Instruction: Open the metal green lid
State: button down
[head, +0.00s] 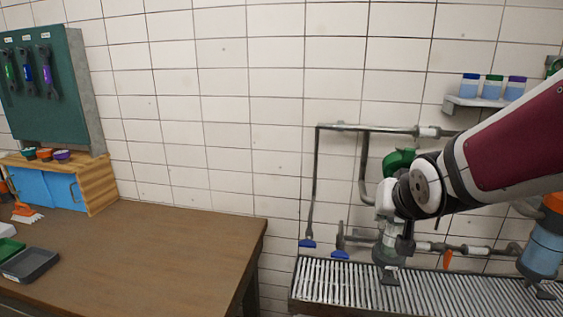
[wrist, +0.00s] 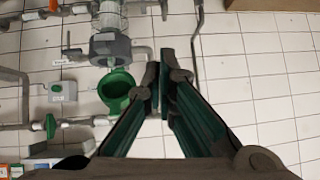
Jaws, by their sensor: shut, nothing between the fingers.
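The green lid (wrist: 118,90) shows in the wrist view as a round, hollow green piece beside the grey collar (wrist: 108,48) of a clear-walled vessel (wrist: 110,15). It looks tilted up, with its hollow side facing the camera; its hinge is not clear. In the head view the green lid (head: 399,161) is partly hidden behind my arm, above the vessel. My gripper (wrist: 159,72) is shut and empty, with its fingertips just right of the lid and collar in the wrist view. Contact with the lid cannot be told. My arm hides most of the gripper in the head view.
Grey wall pipes (head: 365,165) with blue-handled valves (head: 340,254) run near the vessel. A slatted grate (head: 450,295) lies below. An orange-topped blue tank (head: 543,245) stands at right. A brown table (head: 150,245) fills the left. A shelf (head: 485,102) holds small jars.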

jog(key=w+f+m+t+y, duration=0.15)
jog(key=w+f, duration=0.25)
jog(key=w, duration=0.5)
jog(key=m+t+h+b, duration=0.1)
jog(key=m+t+h, duration=0.5)
jog(key=m+t, duration=0.75)
send_near(402, 159)
jog(key=w+d+r+m+g, duration=0.1)
jog(key=w+r+m+g, duration=0.1)
jog(key=w+r+m, duration=0.1)
jog(key=shift+w+r+g+p, duration=0.3)
jog(key=shift+w+r+p, duration=0.2)
jog(key=shift+w, duration=0.7)
jog(key=shift+d, duration=0.15)
